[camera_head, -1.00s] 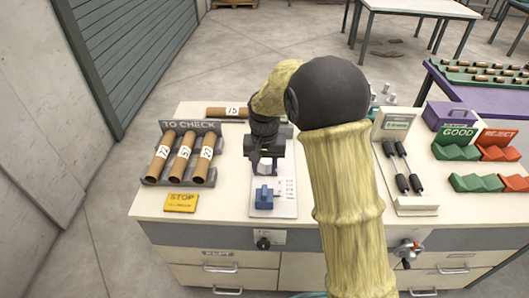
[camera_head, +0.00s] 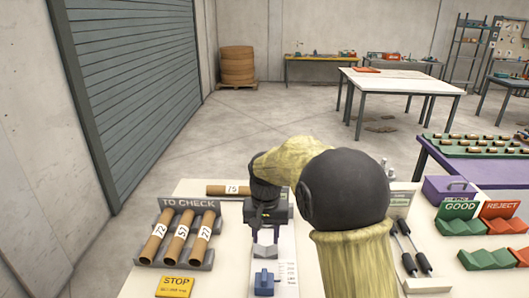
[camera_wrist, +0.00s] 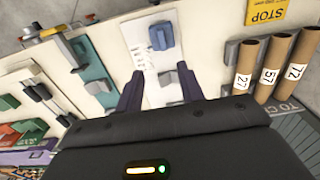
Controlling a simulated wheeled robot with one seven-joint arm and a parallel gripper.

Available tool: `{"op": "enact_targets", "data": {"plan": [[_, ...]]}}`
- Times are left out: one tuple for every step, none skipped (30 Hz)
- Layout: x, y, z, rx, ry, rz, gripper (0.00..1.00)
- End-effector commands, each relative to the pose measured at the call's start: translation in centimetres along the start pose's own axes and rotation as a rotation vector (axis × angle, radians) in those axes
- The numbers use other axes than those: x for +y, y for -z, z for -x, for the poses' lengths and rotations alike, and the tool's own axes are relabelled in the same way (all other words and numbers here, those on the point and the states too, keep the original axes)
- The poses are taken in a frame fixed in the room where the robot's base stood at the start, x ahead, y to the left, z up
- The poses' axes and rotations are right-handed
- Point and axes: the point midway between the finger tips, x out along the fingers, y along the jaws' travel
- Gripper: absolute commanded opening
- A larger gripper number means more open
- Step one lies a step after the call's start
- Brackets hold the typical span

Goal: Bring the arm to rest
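My arm, in a yellow sleeve with a dark elbow, reaches over the white workbench (camera_head: 215,290). My gripper (camera_head: 265,240) points down over the pale gauge plate (camera_head: 288,262). Its two dark purple fingers stand apart in the wrist view (camera_wrist: 160,78), with no part held between them. A grey block (camera_wrist: 178,82) on the plate shows past the fingertips. A blue block (camera_head: 264,278) sits on the plate nearer the front; it also shows in the wrist view (camera_wrist: 161,36). Whether a finger touches the grey block I cannot tell.
A TO CHECK rack (camera_head: 205,258) holds three numbered brown tubes at left, with a yellow STOP sign (camera_head: 175,286) in front. Another tube (camera_head: 228,190) lies behind my gripper. Green GOOD trays (camera_head: 486,258) and red REJECT trays (camera_head: 500,228) stand at right.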

Motion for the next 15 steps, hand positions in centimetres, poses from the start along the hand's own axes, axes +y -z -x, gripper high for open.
{"op": "enact_targets", "data": {"plan": [[0.6,-0.3,0.0,0.005,0.002,-0.002,0.38],[1.1,-0.6,0.0,0.009,0.003,-0.002,0.38],[1.8,-1.1,-0.1,0.017,0.006,-0.001,0.38],[2.5,-1.5,-0.1,0.024,0.008,-0.002,0.38],[3.2,-1.9,-0.2,0.031,0.01,-0.001,0.38],[4.2,-2.7,-0.4,0.043,0.013,-0.001,0.38],[5.0,-3.3,-0.5,0.052,0.015,0.0,0.38],[5.8,-3.9,-0.6,0.063,0.017,0.001,0.38],[6.8,-4.8,-0.8,0.075,0.018,0.002,0.38],[7.6,-5.5,-0.9,0.085,0.02,0.004,0.38],[8.3,-6.2,-1.1,0.096,0.02,0.006,0.38],[9.2,-7.3,-1.3,0.109,0.021,0.008,0.38],[9.9,-8.0,-1.5,0.12,0.021,0.009,0.38],[10.6,-8.8,-1.7,0.13,0.021,0.011,0.38],[11.4,-10.0,-1.9,0.143,0.02,0.014,0.38]]}}
